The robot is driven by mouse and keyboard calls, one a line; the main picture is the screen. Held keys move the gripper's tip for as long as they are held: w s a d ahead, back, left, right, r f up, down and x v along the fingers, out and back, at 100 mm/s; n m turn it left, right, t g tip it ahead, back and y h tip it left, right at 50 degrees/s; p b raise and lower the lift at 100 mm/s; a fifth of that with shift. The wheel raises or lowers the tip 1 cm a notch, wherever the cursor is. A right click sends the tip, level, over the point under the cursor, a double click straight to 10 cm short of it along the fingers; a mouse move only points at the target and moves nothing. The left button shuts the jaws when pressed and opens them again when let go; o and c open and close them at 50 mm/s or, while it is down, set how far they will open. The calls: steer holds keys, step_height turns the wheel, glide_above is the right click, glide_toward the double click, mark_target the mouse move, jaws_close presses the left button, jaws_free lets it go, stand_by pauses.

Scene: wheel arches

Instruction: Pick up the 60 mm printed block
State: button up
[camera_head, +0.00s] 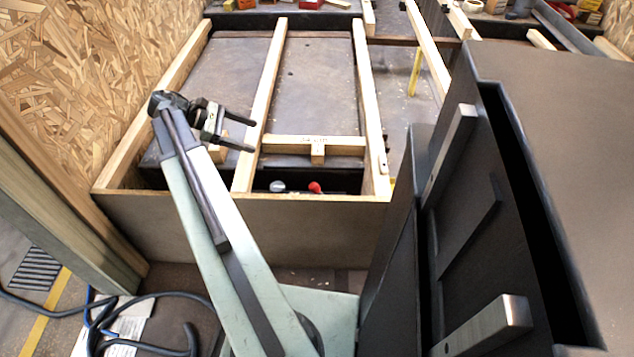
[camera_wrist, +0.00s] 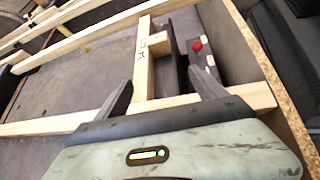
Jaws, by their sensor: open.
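My gripper (camera_head: 247,131) is open and empty at the end of my raised arm, above the left part of the wooden frame. In the wrist view its two dark fingers (camera_wrist: 165,86) are apart, with a wooden rail showing between and below them. A pale wooden crosspiece (camera_head: 290,143) with dark printed marks lies right of the gripper; it also shows in the wrist view (camera_wrist: 141,72). A small wooden block (camera_head: 318,154) touches its near side, also visible in the wrist view (camera_wrist: 161,43). Another wooden piece (camera_head: 218,154) is partly hidden below the gripper. I cannot tell which is 60 mm.
Long wooden rails (camera_head: 262,104) and (camera_head: 371,110) run away from me across a dark panel (camera_head: 315,80). A red-tipped item (camera_head: 315,187) sits in the near gap. A large dark cabinet-like body (camera_head: 560,130) fills the right side. A chipboard wall (camera_head: 80,80) stands left.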

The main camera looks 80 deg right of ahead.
mark_target(315, 148)
steer(key=s+d+f+g+b, duration=0.1)
steer(key=s, duration=0.2)
steer(key=s+d+f+y+b, duration=0.1)
steer(key=s+d+f+b, duration=0.1)
steer(key=s, duration=0.1)
steer(key=s+d+f+g+y+b, duration=0.1)
steer(key=s+f+b, duration=0.1)
steer(key=s, duration=0.2)
steer(key=shift+d+g, duration=0.3)
steer(key=shift+s+r, duration=0.1)
steer(key=shift+s, duration=0.05)
steer(key=b+x, duration=0.2)
steer(key=x, duration=0.5)
steer(key=shift+s+b, duration=0.4)
steer(key=c, duration=1.6)
step_height(315, 148, up, 10)
steer(key=p, duration=1)
steer(key=shift+r, duration=0.25)
steer(key=shift+f, duration=0.1)
